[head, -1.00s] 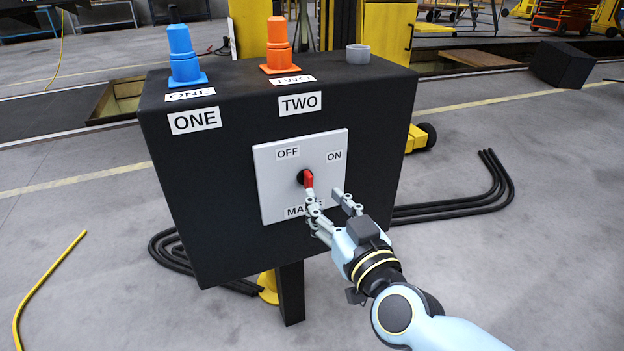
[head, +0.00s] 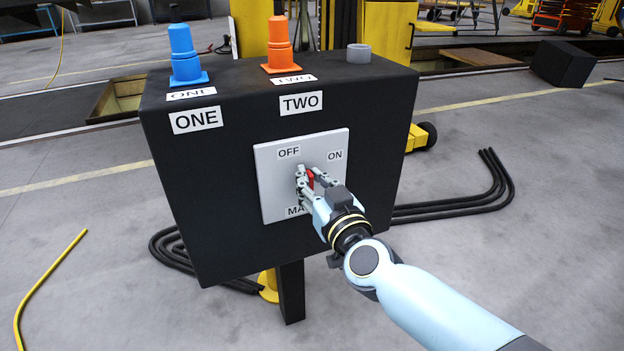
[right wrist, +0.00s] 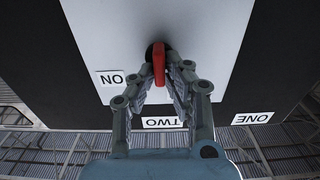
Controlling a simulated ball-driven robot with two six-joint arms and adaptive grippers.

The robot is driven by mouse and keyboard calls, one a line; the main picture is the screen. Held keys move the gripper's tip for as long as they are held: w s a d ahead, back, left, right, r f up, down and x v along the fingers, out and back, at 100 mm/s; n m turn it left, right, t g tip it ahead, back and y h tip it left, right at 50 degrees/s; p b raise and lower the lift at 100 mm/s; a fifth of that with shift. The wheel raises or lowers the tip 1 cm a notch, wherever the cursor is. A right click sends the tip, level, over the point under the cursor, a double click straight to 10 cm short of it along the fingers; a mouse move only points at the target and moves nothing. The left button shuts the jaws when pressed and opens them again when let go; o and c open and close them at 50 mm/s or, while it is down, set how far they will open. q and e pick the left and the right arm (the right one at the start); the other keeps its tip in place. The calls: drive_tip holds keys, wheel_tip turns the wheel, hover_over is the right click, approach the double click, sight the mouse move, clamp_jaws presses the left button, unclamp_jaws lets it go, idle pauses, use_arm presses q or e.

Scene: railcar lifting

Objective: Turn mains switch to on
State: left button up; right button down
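The mains switch is a red handle (head: 310,179) on a light grey plate (head: 275,190), set in the front of a black box. OFF is printed at the plate's upper left, ON at its upper right. My right gripper (head: 310,172) is at the handle, with a finger on either side, partly hiding it and the lower label. In the right wrist view the red handle (right wrist: 159,62) stands between the two fingertips (right wrist: 161,68), which look closed in against it. Which label the handle points to cannot be told. My left gripper is not in view.
The black box (head: 215,230) stands on a post. A blue plug (head: 184,55), an orange plug (head: 279,45) and a grey ring (head: 358,54) sit on top. Black cables (head: 450,205) lie on the floor behind it. The floor at the right front is clear.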

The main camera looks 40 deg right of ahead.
drive_tip(key=shift+m, duration=0.3)
drive_tip(key=m, duration=0.7)
drive_tip(key=d+m, duration=0.1)
drive_tip(key=m, duration=0.3)
drive_tip(key=shift+s+f, duration=0.15)
drive_tip(key=shift+f, duration=0.2)
idle(0.5)
drive_tip(key=c, duration=1.4)
unclamp_jaws()
drive_tip(key=shift+s, duration=0.1)
drive_tip(key=v, duration=1.1)
drive_tip(key=shift+s, duration=0.4)
